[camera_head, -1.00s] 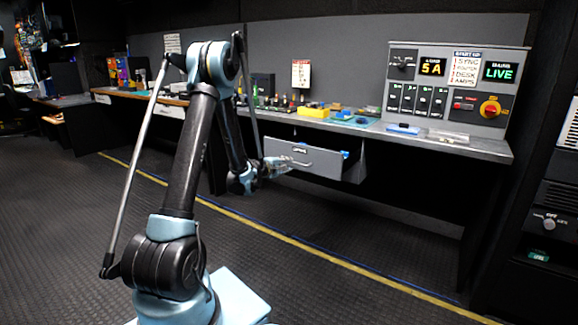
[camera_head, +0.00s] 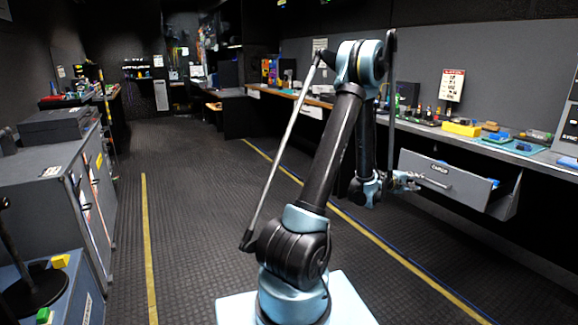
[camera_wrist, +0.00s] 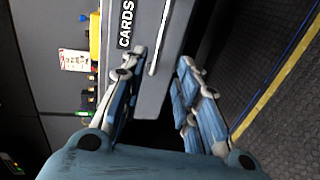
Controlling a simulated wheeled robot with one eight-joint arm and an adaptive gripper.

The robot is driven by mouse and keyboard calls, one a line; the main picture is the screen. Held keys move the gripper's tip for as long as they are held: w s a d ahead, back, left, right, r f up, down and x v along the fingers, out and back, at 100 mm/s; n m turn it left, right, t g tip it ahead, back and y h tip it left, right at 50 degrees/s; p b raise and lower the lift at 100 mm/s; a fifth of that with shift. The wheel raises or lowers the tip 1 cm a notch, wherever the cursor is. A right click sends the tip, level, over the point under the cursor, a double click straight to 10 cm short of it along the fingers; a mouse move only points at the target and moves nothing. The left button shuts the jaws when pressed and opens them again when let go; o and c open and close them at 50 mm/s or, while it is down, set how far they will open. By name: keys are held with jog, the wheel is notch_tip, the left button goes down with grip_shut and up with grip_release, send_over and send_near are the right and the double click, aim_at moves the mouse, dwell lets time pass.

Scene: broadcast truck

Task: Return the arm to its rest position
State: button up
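My arm stands bent in the head view, with its elbow high and its forearm hanging down toward the bench. My gripper (camera_head: 405,182) is close to the front of an open grey drawer (camera_head: 463,187) under the bench. In the wrist view my gripper (camera_wrist: 160,92) has its two fingers spread, with a clear gap between them. The drawer front, labelled CARDS (camera_wrist: 126,24), and its bar handle (camera_wrist: 160,38) lie just beyond the fingertips. Nothing shows held. I cannot tell whether a fingertip touches the handle.
The bench (camera_head: 410,122) runs along the right with a yellow block (camera_head: 462,129) and a sign (camera_head: 451,85) above. A grey cabinet (camera_head: 50,180) stands at the left, with a blue box (camera_head: 45,290) in front of it. The ribbed floor between is clear.

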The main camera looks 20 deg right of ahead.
jog(key=shift+a+r, duration=0.1)
jog(key=w+a+r+m+y, duration=0.1)
jog(key=w+a+r, duration=0.1)
jog(key=a, duration=0.3)
jog(key=w+a+r+t+y, duration=0.1)
jog(key=w+a+r, duration=0.1)
jog(key=a, duration=0.3)
jog(key=w+a+r+m+y, duration=0.1)
jog(key=w+a+r, duration=0.15)
jog(key=a, duration=0.25)
jog(key=s+a+r+y, duration=0.15)
jog(key=a+y, duration=0.25)
jog(key=a, duration=1.4)
jog(key=s+a+f+y, duration=0.2)
jog(key=s+a, duration=0.4)
jog(key=a, duration=0.4)
jog(key=s+a+f+g+y, duration=0.1)
jog(key=s+a+f+y, duration=0.1)
jog(key=s+a, duration=0.5)
jog(key=s+a+f+y, duration=0.2)
jog(key=s+a+y, duration=0.2)
jog(key=a, duration=1.1)
jog(key=s, duration=0.3)
jog(key=shift+s+a+f+g, duration=0.25)
jog(key=shift+f+g, duration=0.05)
jog(key=shift+g, duration=0.1)
